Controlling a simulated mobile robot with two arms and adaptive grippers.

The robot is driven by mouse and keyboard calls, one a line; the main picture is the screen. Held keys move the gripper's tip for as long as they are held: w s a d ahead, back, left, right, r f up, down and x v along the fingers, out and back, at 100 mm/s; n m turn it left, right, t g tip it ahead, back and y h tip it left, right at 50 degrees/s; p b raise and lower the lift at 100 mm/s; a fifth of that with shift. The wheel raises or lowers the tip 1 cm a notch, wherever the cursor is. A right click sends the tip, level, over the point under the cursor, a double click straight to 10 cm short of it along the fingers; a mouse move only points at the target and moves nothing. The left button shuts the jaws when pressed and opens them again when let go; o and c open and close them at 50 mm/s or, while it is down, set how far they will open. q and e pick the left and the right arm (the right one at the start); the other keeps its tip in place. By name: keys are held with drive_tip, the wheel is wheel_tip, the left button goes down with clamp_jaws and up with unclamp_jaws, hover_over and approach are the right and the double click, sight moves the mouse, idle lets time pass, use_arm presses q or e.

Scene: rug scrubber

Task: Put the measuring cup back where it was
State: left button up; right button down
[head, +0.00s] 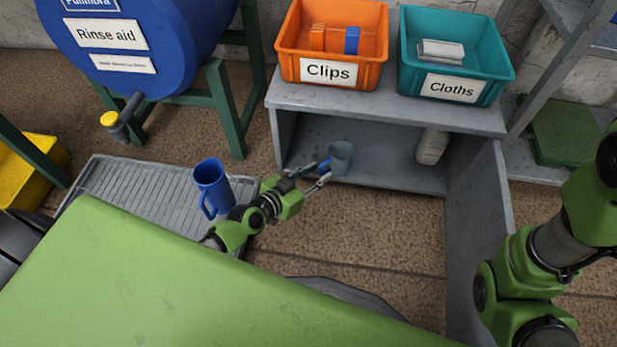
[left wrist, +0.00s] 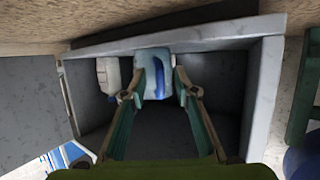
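A translucent grey measuring cup (head: 341,157) with a blue handle stands in the open lower compartment of the grey shelf unit (head: 390,103), near its left side. My left gripper (head: 318,175) reaches into the compartment's front left with its fingers spread apart.
An orange Clips bin (head: 328,71) and teal Cloths bin (head: 452,88) sit on top. A blue jug (head: 212,188) stands on the grey grate (head: 110,190), near the blue Rinse aid barrel (head: 180,45).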

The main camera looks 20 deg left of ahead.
use_arm(q)
drive_tip(key=v, duration=1.1)
drive_tip(key=shift+s, duration=0.35)
drive_tip(key=shift+s+a+r, duration=0.1)
drive_tip(key=shift+a, duration=0.05)
